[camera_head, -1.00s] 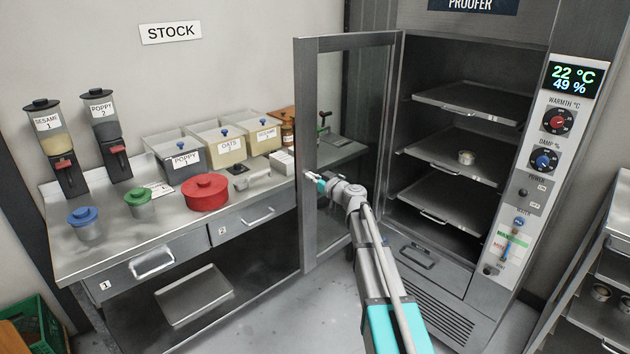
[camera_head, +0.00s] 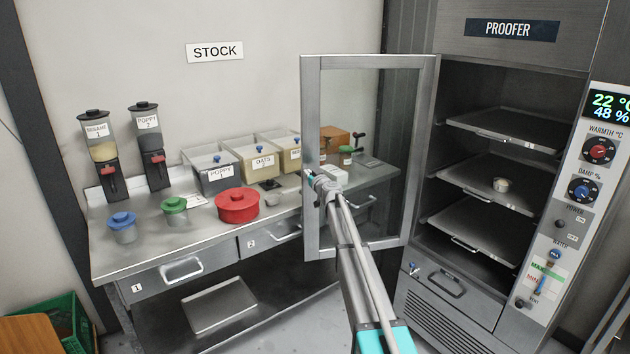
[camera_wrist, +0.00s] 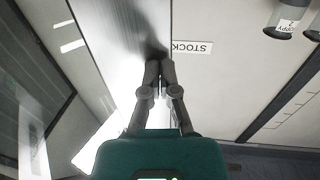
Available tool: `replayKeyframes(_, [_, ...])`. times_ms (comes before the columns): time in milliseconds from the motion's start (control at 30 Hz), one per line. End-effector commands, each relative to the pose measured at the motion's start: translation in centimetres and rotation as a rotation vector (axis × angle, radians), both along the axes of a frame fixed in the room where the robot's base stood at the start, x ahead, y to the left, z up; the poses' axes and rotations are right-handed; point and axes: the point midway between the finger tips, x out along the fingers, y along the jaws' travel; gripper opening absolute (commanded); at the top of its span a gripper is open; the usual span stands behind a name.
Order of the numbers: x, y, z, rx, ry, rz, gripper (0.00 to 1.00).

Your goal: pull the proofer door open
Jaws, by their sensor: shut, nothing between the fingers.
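The proofer (camera_head: 508,60) stands at the right with its cabinet open. Its glass-paned door (camera_head: 370,62) is swung wide out to the left on its hinges, in front of the stock bench. My gripper (camera_head: 312,178) is at the door's free edge, about halfway up. In the wrist view my gripper (camera_wrist: 160,70) has its fingers together, close beside the grey door frame (camera_wrist: 125,30). Nothing shows between the fingers. Whether the fingertips touch the frame I cannot tell. The door handle is not clearly visible.
The stock bench (camera_head: 155,245) runs along the left, with a red pot (camera_head: 238,206), tubs and dispensers. A green crate (camera_head: 65,325) sits lower left.

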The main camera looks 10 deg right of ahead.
Motion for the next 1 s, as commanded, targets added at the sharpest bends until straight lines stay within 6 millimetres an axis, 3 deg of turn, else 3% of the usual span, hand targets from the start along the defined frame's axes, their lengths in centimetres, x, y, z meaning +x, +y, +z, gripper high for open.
replayKeyframes(200, [2.0,0.0,0.0,0.001,0.000,-0.003,0.00])
replayKeyframes(533, [2.8,0.0,0.2,0.004,-0.001,-0.004,0.00])
replayKeyframes(767, [2.7,0.0,0.2,0.004,-0.001,-0.006,0.00])
replayKeyframes(1000, [1.2,-0.2,0.2,0.001,-0.002,-0.005,0.00])
